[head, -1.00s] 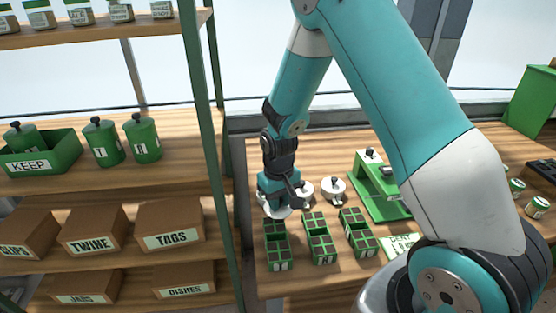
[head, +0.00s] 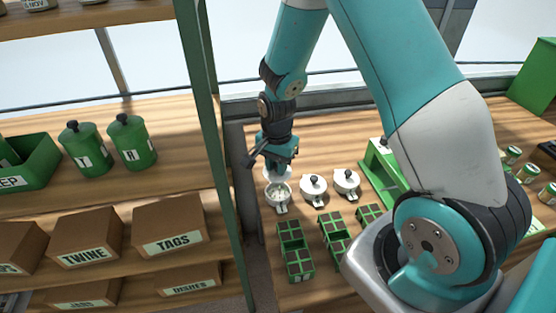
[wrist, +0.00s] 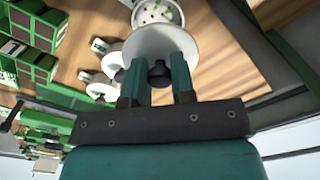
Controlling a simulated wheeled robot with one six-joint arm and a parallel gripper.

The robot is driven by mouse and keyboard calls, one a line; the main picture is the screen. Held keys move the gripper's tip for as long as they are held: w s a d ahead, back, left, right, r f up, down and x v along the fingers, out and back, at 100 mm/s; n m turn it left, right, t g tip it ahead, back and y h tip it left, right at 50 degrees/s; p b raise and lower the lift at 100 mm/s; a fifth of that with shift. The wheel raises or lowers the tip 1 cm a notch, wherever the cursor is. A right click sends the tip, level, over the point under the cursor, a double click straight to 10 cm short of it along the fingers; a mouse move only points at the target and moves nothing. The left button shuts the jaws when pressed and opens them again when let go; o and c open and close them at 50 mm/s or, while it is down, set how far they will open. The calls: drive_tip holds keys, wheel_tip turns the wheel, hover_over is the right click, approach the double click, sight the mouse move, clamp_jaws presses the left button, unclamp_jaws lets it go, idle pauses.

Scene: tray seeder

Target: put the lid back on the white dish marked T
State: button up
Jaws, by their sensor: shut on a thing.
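An open white dish (head: 279,195) with small specks inside stands at the left end of a row of dishes on the bench; it also shows at the top of the wrist view (wrist: 158,12). I cannot read a T on it. My gripper (head: 277,163) is shut on the dark knob (wrist: 159,75) of a white lid (wrist: 150,42). In the head view the lid (head: 277,175) is partly hidden and overlaps the dish's far side. In the wrist view the lid covers part of the dish; I cannot tell whether they touch.
Two white dishes with lids (head: 313,187) (head: 346,183) stand to the right. Green seed trays (head: 296,255) lie in front, and a green seeder frame (head: 382,165) stands further right. A shelf post (head: 207,120) is close on the left.

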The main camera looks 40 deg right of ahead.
drive_tip(key=shift+d+m, duration=0.1)
drive_tip(key=shift+m, duration=0.5)
wheel_tip(320, 180, down, 6)
drive_tip(key=b, duration=0.5)
drive_tip(key=shift+s, duration=0.1)
drive_tip(key=shift+f, duration=0.15)
drive_tip(key=shift+f, duration=0.15)
idle(1.7)
drive_tip(key=o, duration=1.5)
drive_tip(key=shift+c, duration=0.2)
